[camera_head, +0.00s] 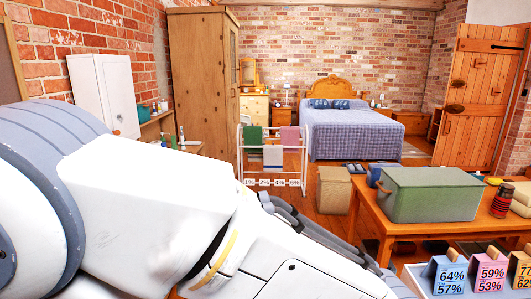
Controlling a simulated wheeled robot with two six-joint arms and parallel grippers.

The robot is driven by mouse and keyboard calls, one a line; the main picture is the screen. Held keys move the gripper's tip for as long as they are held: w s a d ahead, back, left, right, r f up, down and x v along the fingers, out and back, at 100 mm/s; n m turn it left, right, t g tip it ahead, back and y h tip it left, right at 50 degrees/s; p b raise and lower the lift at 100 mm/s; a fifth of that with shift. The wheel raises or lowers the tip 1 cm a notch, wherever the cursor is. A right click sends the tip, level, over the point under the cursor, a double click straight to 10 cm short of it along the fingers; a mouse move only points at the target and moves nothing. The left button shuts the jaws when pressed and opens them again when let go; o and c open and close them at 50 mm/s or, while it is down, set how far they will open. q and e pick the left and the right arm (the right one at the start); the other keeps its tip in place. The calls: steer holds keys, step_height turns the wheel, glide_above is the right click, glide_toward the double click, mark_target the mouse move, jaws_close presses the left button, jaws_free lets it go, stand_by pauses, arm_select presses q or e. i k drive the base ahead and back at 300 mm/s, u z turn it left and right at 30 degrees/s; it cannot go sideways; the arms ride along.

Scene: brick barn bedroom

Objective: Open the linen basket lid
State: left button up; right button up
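A tan lidded box that looks like the linen basket (334,194) stands on the floor beyond the left end of the wooden table. Its lid (334,173) appears to be down. My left arm is large in the foreground and covers the lower left of the view. Dark finger-like parts (308,226) show past its white links, short of the basket and apart from it in the picture. Whether they are open or shut cannot be made out. My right gripper is not in view.
The wooden table (377,222) at the right bears a grey-green box (432,194), a blue mug (374,175) and a dark red flask (501,200). A drying rack (241,165) with cloths stands left of the basket.

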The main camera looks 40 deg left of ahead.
mark_target(326, 173)
steer(key=u, duration=0.1)
steer(key=i, duration=0.25)
steer(key=u, duration=1.1)
steer(key=i, duration=1.75)
steer(key=u, duration=0.6)
steer(key=i, duration=2.05)
steer(key=z, duration=0.9)
steer(key=i, duration=1.15)
steer(key=z, duration=0.6)
steer(key=k, duration=0.4)
steer(key=u, duration=0.55)
steer(key=i, duration=0.85)
steer(key=u, duration=0.1)
